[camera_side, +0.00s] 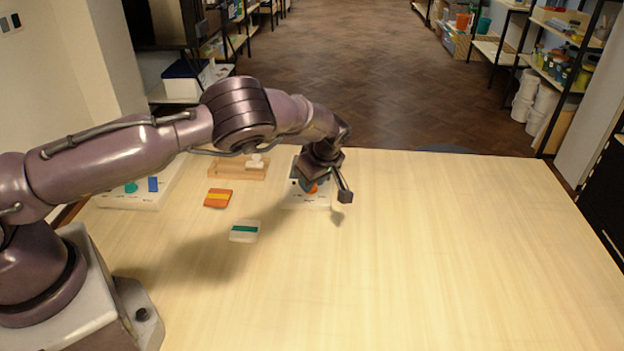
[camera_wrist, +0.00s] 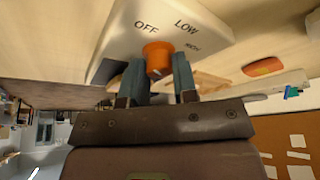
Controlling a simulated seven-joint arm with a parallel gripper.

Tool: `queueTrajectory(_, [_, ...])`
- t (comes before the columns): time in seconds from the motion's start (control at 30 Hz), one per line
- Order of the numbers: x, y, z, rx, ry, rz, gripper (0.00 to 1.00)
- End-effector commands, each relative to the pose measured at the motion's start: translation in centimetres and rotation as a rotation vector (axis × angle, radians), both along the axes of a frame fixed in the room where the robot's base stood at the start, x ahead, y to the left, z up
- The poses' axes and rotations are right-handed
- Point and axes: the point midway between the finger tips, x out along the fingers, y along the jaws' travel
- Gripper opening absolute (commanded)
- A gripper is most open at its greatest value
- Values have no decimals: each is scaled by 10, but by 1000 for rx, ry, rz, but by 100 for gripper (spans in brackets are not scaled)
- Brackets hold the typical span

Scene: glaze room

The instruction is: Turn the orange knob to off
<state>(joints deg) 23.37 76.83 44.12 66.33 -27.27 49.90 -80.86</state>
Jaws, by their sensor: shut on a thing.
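The orange knob (camera_wrist: 158,56) sits on a white control box (camera_wrist: 115,45) marked OFF, LOW and a third word that looks like HIGH. In the wrist view OFF is above and left of the knob, LOW above and right. My gripper (camera_wrist: 159,70) is shut on the knob, one blue-grey finger on each side. Which mark the knob points to I cannot tell. In the side view the box (camera_side: 293,203) is at the table's far middle, and my gripper hides most of it; a bit of orange shows there.
Left of the box are a wooden tray (camera_side: 228,172) with a white object (camera_side: 255,162), an orange-yellow block (camera_side: 217,198) and a white-green block (camera_side: 244,231). Another white box (camera_side: 150,201) with a teal knob stands farther left. The table's right side (camera_side: 450,250) is clear.

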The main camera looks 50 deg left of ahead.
Motion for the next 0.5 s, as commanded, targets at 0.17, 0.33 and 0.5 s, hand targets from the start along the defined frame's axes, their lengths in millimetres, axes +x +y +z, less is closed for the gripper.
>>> queueTrajectory(0.17, [0, -1, -1, -2, -1, 0, 52])
queueTrajectory(0.33, [0, -1, -1, -1, -1, 0, 52])
queueTrajectory(0.5, [1, -3, 5, -1, -3, -1, 52])
